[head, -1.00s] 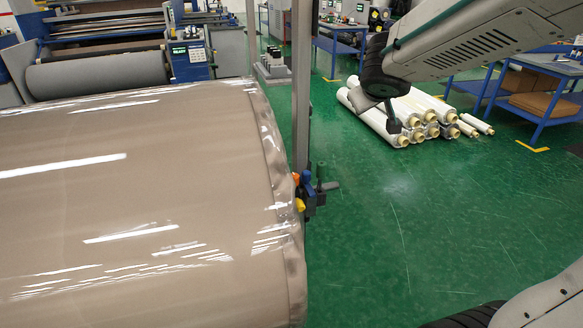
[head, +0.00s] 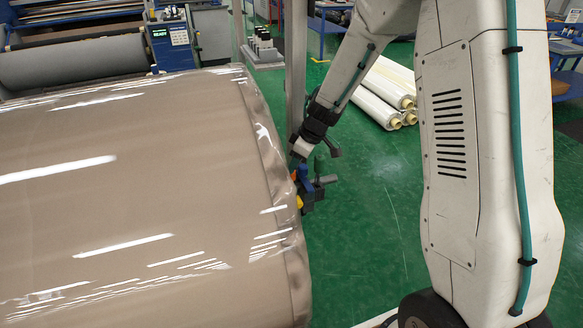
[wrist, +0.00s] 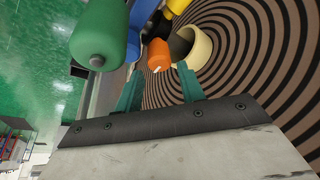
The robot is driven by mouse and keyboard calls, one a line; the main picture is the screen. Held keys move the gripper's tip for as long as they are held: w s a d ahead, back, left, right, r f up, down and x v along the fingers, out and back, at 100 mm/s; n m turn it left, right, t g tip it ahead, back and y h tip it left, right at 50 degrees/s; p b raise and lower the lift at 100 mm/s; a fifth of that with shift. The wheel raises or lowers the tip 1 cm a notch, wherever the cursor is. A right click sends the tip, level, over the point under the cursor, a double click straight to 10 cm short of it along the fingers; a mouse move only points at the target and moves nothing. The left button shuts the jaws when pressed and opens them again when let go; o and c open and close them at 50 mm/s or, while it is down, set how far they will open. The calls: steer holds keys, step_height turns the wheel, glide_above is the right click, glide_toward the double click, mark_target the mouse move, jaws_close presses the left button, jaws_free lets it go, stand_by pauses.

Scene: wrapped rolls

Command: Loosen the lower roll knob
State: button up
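A bracket with coloured knobs sits at the right end of the large wrapped brown roll (head: 130,190). In the head view a yellow knob (head: 299,202) is below an orange one, which is partly hidden by my gripper (head: 299,160), and a blue part (head: 305,178) is beside them. In the wrist view the two teal fingers of my gripper (wrist: 159,69) are apart. The orange knob (wrist: 158,54) shows just beyond and between their tips; contact cannot be told. The yellow knob (wrist: 179,6) is farther off at the top edge. A green cylinder (wrist: 100,35) is at the left.
The roll's striped end (wrist: 240,60) and cream core (wrist: 198,45) are close to the right finger. A grey upright post (head: 296,70) stands behind the bracket. White rolls (head: 390,90) lie on the green floor behind my arm. Floor right of the bracket is clear.

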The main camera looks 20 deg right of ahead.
steer(key=shift+x, duration=1.65)
steer(key=c, duration=0.7)
steer(key=shift+n, duration=0.3)
steer(key=shift+w+d+n+g+y, duration=0.1)
steer(key=shift+n+g+y, duration=0.3)
steer(key=shift+n, duration=0.95)
steer(key=shift+w+d+n+g+y, duration=0.15)
steer(key=shift+n+g, duration=0.45)
steer(key=shift+n, duration=0.75)
steer(key=shift+s+a, duration=0.1)
steer(key=o, duration=0.7)
steer(key=shift+r, duration=0.1)
